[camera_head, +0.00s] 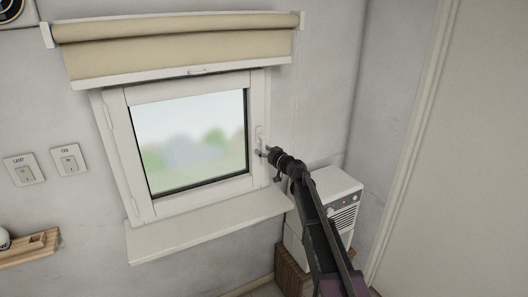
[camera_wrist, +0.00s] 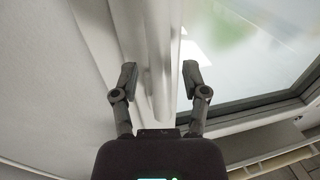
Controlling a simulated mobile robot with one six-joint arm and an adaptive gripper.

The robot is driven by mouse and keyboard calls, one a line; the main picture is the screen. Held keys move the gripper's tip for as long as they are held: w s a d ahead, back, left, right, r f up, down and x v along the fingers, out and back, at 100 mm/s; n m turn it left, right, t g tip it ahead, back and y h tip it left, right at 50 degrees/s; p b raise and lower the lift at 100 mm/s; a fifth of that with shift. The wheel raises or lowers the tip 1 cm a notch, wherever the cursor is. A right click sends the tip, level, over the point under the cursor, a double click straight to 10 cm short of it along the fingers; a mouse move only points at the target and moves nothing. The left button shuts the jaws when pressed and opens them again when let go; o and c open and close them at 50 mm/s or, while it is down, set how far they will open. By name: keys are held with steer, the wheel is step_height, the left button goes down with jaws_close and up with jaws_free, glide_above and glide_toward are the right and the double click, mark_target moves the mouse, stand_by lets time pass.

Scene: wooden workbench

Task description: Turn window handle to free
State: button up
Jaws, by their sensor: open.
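The white window (camera_head: 190,140) is set in the wall, and its sash looks closed in the frame. The white window handle (camera_head: 259,132) is on the right side of the sash, partly hidden by my gripper (camera_head: 263,152). In the wrist view, the handle (camera_wrist: 160,95) shows as a pale bar running between the fingers. My gripper (camera_wrist: 160,75) is open, with one dark finger on each side of the bar and visible gaps. I cannot tell exactly how far the fingertips are from it in depth.
A beige roller blind (camera_head: 180,50) is rolled up above the window. A white sill (camera_head: 200,225) juts out below. A white appliance (camera_head: 336,190) stands under my arm at the right. Two wall switches (camera_head: 68,160) (camera_head: 24,170) and a wooden shelf (camera_head: 30,250) are at the left.

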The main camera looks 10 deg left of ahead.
jaws_close()
